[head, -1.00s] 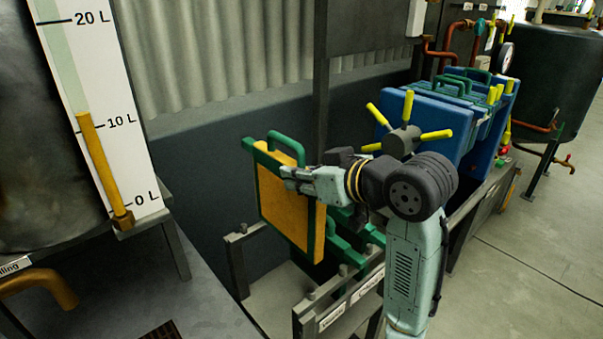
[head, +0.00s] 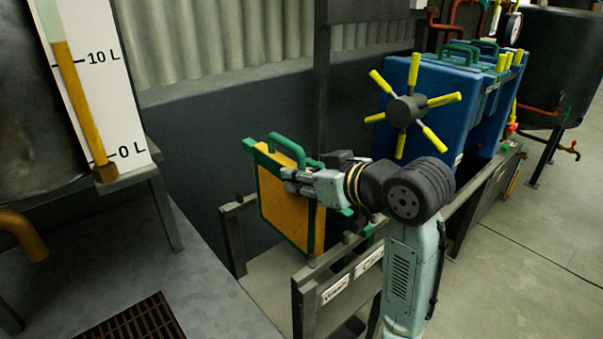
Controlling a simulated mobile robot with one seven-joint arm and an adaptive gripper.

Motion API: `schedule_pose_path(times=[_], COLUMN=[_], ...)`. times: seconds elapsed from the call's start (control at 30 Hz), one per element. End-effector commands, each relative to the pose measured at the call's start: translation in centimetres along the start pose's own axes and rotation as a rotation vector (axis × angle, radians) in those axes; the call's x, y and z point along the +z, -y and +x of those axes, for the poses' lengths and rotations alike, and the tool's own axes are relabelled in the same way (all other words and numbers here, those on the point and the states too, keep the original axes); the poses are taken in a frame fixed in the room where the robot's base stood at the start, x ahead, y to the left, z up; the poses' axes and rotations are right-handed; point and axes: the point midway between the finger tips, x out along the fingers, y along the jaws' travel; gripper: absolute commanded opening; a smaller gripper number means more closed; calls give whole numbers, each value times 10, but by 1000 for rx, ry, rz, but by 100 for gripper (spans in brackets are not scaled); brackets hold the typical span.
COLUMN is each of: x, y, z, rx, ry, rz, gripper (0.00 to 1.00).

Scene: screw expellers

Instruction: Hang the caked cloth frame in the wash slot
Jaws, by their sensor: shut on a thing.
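The caked cloth frame (head: 290,212) has a yellow-orange face, a green border and a green handle on top. It hangs upright in the head view. My gripper (head: 300,180) is shut on its right edge, near the top. The frame is over a dark metal rack (head: 315,275) with posts, at the rack's left section. A label (head: 336,288) on the rack's front rail is too small to read surely, and a second label (head: 369,260) sits beside it. Whether the frame touches the rack I cannot tell. Part of another green frame (head: 367,232) shows behind my arm.
A blue filter press (head: 430,95) with a yellow-spoked handwheel (head: 407,108) stands behind and right of my arm. A tank with a level gauge (head: 92,85) is at the left. Open floor (head: 510,265) is at the right.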

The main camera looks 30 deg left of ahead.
Motion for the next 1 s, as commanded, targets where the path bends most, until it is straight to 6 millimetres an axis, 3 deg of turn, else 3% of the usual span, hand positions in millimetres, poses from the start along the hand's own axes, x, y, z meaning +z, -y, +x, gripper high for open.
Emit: schedule_pose_path(times=[1.0], x=[94], y=[0], z=[39], rx=[1], ry=[-2], rz=[0], gripper=[0])
